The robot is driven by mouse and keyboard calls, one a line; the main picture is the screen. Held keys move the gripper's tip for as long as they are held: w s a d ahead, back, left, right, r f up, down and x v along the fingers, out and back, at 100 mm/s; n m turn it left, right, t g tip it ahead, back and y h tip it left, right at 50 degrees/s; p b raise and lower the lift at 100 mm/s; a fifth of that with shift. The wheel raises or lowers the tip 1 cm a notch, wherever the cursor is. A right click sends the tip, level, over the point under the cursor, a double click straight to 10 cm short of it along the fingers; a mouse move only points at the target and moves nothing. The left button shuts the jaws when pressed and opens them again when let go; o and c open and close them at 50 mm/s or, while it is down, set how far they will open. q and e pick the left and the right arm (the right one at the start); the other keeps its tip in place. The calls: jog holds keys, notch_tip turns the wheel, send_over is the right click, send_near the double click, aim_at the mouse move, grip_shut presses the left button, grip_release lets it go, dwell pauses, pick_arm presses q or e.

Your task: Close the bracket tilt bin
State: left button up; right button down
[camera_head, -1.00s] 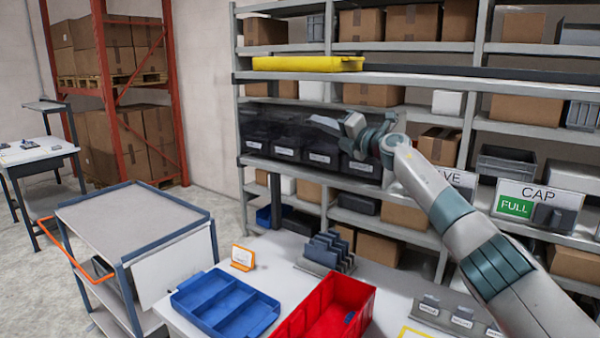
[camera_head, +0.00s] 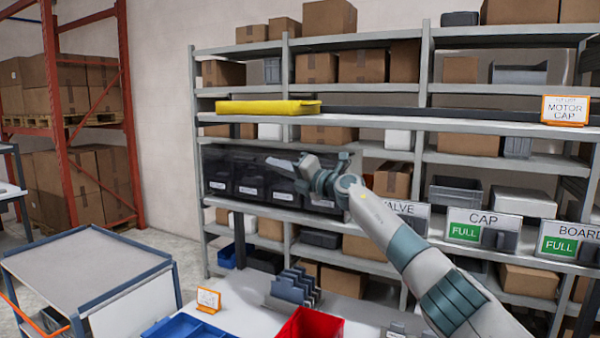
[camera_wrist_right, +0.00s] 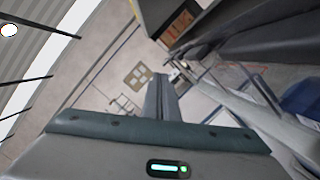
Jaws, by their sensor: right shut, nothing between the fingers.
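A row of dark tilt bins (camera_head: 249,184) with small white labels stands on the middle of the grey shelf rack in the head view. The label text is too small to read, so I cannot tell which one is the bracket bin. My right gripper (camera_head: 280,163) is shut and empty, in front of the right half of the row, near the bins' upper part. It hides part of the bins behind it. I cannot tell whether it touches them, or whether a bin is tilted out. The shut fingers (camera_wrist_right: 160,97) also show in the right wrist view. My left gripper is out of view.
The grey shelf rack (camera_head: 370,113) holds boxes and a yellow tray (camera_head: 267,107). Signs for valve, cap and board hang at right. Below are a white table (camera_head: 240,295) with a grey rack, blue tray and red bin, and a grey cart (camera_head: 85,262) at left.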

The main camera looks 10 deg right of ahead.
jog(key=r+b+v, duration=0.1)
jog(key=b+v, duration=0.2)
jog(key=v, duration=0.6)
jog(key=shift+s+d+b, duration=0.2)
jog(key=shift+s+b, duration=0.15)
jog(key=shift+r, duration=0.1)
